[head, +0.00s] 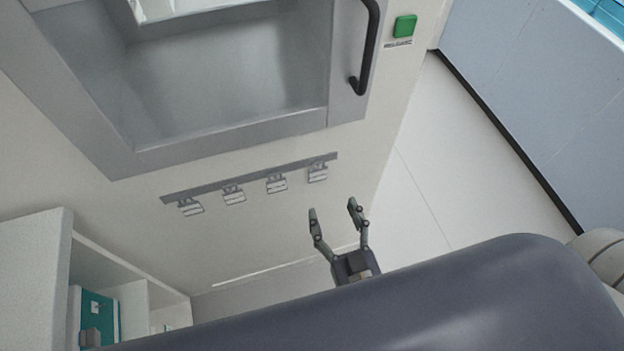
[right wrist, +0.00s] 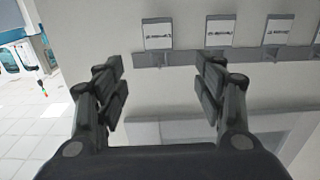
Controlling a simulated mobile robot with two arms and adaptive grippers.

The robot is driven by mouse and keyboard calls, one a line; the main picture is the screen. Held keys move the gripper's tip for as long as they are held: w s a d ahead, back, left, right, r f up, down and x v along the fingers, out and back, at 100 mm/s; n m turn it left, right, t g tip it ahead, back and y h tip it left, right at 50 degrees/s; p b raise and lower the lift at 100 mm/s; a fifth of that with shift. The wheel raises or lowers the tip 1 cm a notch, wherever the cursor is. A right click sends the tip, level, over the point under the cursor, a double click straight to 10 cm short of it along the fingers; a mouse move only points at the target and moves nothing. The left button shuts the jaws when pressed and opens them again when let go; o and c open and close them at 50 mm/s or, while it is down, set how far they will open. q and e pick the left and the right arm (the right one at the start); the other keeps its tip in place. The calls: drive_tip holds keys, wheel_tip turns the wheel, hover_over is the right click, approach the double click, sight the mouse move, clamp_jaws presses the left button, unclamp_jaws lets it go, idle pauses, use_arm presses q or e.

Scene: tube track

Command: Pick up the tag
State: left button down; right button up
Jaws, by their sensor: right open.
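Several small white tags hang in a row from a grey rail (head: 250,178) on the pale wall, below a metal-framed window. In the head view the rightmost tag (head: 317,173) is closest to my right gripper (head: 333,212). My right gripper is open and empty, apart from the tags, with its fingers pointing up in the picture. In the right wrist view the tags appear beyond the open fingers (right wrist: 162,70). The leftmost tag (right wrist: 158,36) lies above the gap between them. The print on the tags is too small to read. My left gripper is not in view.
A metal-framed window (head: 220,70) with a black handle (head: 366,45) is above the rail. A green button (head: 404,26) is on the wall at upper right. Open white shelving (head: 40,255) with teal items stands at lower left. Pale floor (head: 450,170) right of the wall is clear.

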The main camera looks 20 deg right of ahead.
approach(318, 171)
drive_tip(key=w, duration=0.2)
drive_tip(key=w+b, duration=0.2)
drive_tip(key=w, duration=0.4)
drive_tip(key=shift+a+b, duration=0.1)
drive_tip(key=shift+b, duration=0.25)
drive_tip(key=shift+s, duration=0.1)
drive_tip(key=c, duration=0.7)
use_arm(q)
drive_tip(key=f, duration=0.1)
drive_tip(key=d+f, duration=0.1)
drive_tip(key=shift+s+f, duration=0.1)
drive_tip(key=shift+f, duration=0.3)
use_arm(e)
drive_tip(key=shift+c, duration=0.9)
